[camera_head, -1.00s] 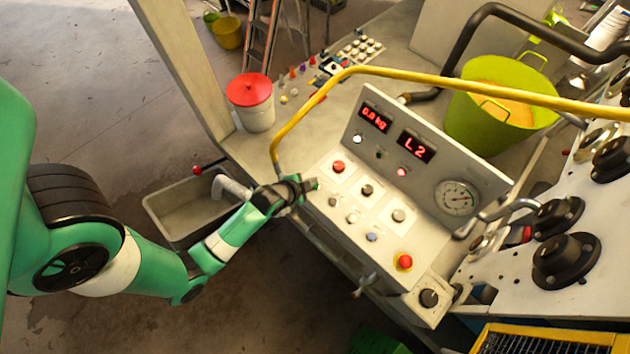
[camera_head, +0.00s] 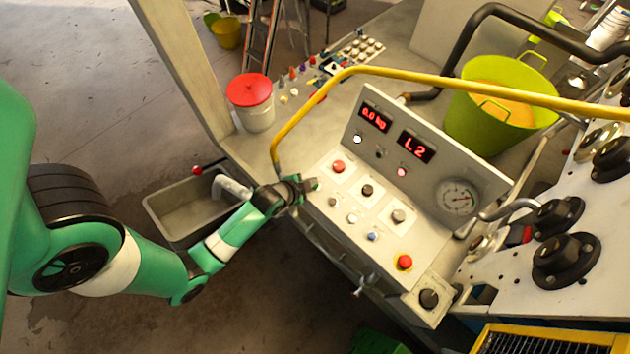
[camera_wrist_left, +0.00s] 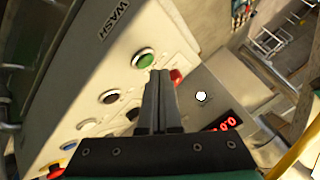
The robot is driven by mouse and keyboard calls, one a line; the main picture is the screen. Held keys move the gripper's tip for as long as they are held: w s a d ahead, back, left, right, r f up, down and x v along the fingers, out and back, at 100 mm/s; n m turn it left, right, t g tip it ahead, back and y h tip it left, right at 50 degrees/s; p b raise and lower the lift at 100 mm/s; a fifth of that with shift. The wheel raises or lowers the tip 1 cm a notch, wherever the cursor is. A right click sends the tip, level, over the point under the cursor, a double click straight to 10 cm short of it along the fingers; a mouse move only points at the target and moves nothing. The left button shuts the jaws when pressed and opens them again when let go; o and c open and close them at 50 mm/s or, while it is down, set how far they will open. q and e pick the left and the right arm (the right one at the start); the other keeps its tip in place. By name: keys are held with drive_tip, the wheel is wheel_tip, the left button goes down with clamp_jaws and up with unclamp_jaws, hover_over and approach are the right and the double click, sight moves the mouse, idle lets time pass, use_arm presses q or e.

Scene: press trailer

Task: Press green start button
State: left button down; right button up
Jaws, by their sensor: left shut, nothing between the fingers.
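The green button (camera_wrist_left: 144,58) shows clearly in the left wrist view, set in a light ring on the pale control panel (camera_head: 376,225). My left gripper (camera_head: 304,184) is shut and empty at the panel's left edge in the head view, where it is close to the green button and hard to separate from it. In the left wrist view the closed fingertips (camera_wrist_left: 159,75) are just right of and below the green button in the picture; I cannot tell whether they touch the panel. My right gripper is not in view.
A red button (camera_head: 338,166) is close to my left gripper. Another red button (camera_head: 404,262) is lower on the panel. A yellow rail (camera_head: 400,75) arches above the panel. A grey tray (camera_head: 160,215) lies below my left forearm. Black knobs (camera_head: 565,260) stand at right.

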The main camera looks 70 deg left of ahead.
use_arm(q)
drive_tip(key=shift+f, duration=0.15)
drive_tip(key=shift+f, duration=0.25)
drive_tip(key=shift+f+b, duration=0.4)
drive_tip(key=shift+b, duration=0.05)
idle(0.4)
drive_tip(key=shift+r, duration=0.1)
drive_tip(key=shift+r+p, duration=0.75)
drive_tip(key=shift+p, duration=0.15)
wheel_tip(320, 180, up, 5)
drive_tip(key=p, duration=0.5)
